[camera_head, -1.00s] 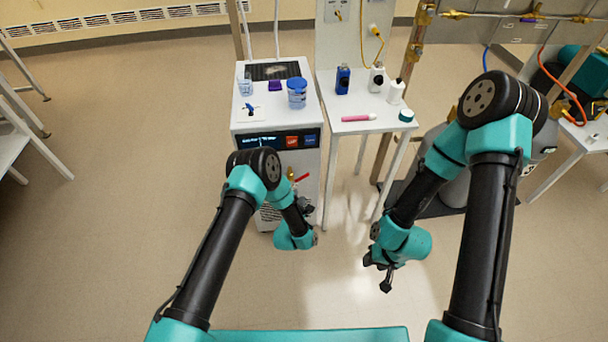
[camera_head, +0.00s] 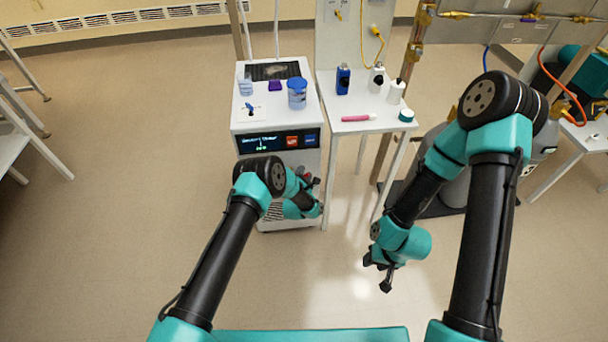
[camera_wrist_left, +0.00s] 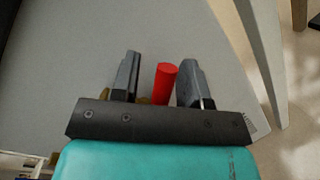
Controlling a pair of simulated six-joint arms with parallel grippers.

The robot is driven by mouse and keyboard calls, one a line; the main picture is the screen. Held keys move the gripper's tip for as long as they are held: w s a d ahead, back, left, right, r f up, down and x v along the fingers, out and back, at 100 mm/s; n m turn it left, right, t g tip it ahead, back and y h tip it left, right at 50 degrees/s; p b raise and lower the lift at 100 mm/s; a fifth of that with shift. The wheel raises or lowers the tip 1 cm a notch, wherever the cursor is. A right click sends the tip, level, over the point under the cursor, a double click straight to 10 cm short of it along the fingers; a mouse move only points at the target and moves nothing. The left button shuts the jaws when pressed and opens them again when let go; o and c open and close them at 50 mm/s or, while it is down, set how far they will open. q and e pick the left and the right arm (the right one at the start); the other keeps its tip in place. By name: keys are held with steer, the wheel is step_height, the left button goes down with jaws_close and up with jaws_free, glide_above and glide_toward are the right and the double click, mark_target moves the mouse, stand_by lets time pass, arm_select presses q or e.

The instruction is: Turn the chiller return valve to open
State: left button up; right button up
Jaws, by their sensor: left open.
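The chiller (camera_head: 308,157) is a white cabinet with a dark display on its front. My left gripper (camera_head: 310,181) is in front of its lower front, where my arm hides most of the valve. In the left wrist view the red valve handle (camera_wrist_left: 166,82) stands between the two open fingers of my left gripper (camera_wrist_left: 160,66). Gaps show on both sides of the handle, so the fingers look apart from it. Brass fittings show partly behind the gripper. My right gripper (camera_head: 383,276) hangs low over the floor, away from the chiller; its opening is unclear.
A blue-lidded jar (camera_head: 297,94), a purple block (camera_head: 275,86) and a clear beaker (camera_head: 245,88) stand on the chiller top. A side table (camera_head: 335,128) with bottles and a pink marker stands close on the right. Floor on the left is free.

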arm_select(q)
steer(key=shift+c, duration=0.4)
jaws_close()
